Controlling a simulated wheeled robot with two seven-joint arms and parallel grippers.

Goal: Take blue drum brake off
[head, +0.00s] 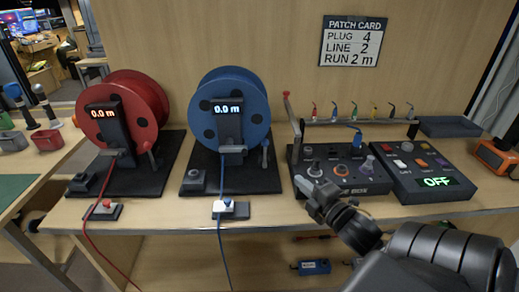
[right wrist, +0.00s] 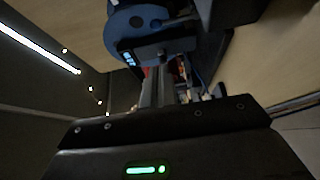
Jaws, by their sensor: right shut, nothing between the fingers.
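The blue drum (head: 229,88) stands upright on a black base (head: 255,182), with a dark post in front showing 0.0 m. A small dark box (head: 193,181) sits at the base's front left. The drum also shows in the right wrist view (right wrist: 138,22). My right gripper (head: 304,187) is shut and empty, in front of the control box, right of the drum and apart from it. My left gripper is not seen.
A red drum (head: 150,100) stands to the left. A blue cable (head: 222,255) runs over the front edge through a small clamp (head: 231,209). The control box (head: 345,172) with knobs and a panel reading OFF (head: 437,182) stand right. A patch card (head: 352,41) hangs behind.

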